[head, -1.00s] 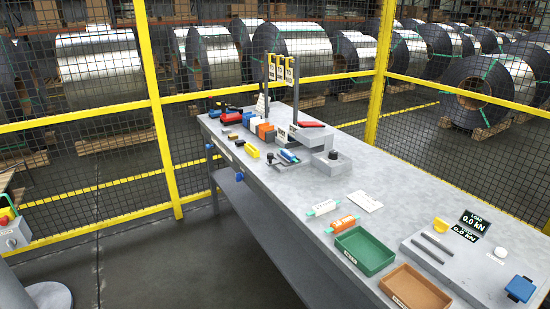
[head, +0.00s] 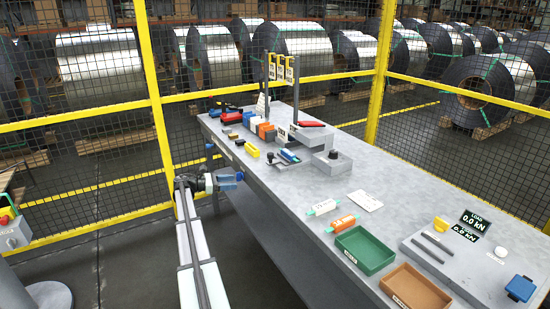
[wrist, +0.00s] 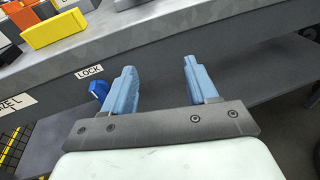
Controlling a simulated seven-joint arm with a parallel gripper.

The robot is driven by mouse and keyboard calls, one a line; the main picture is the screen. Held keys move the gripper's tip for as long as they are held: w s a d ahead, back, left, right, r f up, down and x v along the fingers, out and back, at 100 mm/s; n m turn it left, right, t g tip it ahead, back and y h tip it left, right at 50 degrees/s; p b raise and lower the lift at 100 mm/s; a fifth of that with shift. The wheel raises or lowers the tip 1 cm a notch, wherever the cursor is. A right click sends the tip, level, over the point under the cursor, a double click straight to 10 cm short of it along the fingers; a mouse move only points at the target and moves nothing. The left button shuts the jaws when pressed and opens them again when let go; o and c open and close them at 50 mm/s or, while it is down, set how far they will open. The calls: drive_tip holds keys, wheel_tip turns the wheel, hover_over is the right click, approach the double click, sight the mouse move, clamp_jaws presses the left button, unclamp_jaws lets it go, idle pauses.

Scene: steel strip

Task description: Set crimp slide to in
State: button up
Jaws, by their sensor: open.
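The crimp station (head: 318,142), a grey block with an arm and a dark knob, stands mid-bench. In front of it is a low grey slide plate with a small black knob (head: 270,157) at its left end and a blue-green piece (head: 289,156) on it. I take this plate to be the crimp slide; no label on it is readable. My gripper (head: 239,177) is off the bench's front edge, left of and lower than the slide. In the wrist view its two blue fingers (wrist: 160,66) are apart with nothing between them.
A blue knob (wrist: 98,90) under a LOCK label is on the bench front, near the left finger. A yellow block (wrist: 54,29) lies on the bench top. Green (head: 364,250) and brown (head: 415,288) trays are at the near end. Yellow-framed mesh fencing stands behind.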

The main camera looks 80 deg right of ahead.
drive_tip(key=g, duration=0.2)
approach(275, 162)
drive_tip(key=w+a+r, duration=0.1)
drive_tip(key=w+r, duration=0.2)
drive_tip(key=w, duration=0.1)
drive_tip(key=shift+m+y, duration=0.3)
drive_tip(key=shift+y, duration=0.1)
drive_tip(key=x, duration=1.4)
drive_tip(key=shift+s+a+r, duration=0.2)
drive_tip(key=shift+a+r, duration=0.05)
drive_tip(key=shift+r, duration=0.05)
clamp_jaws()
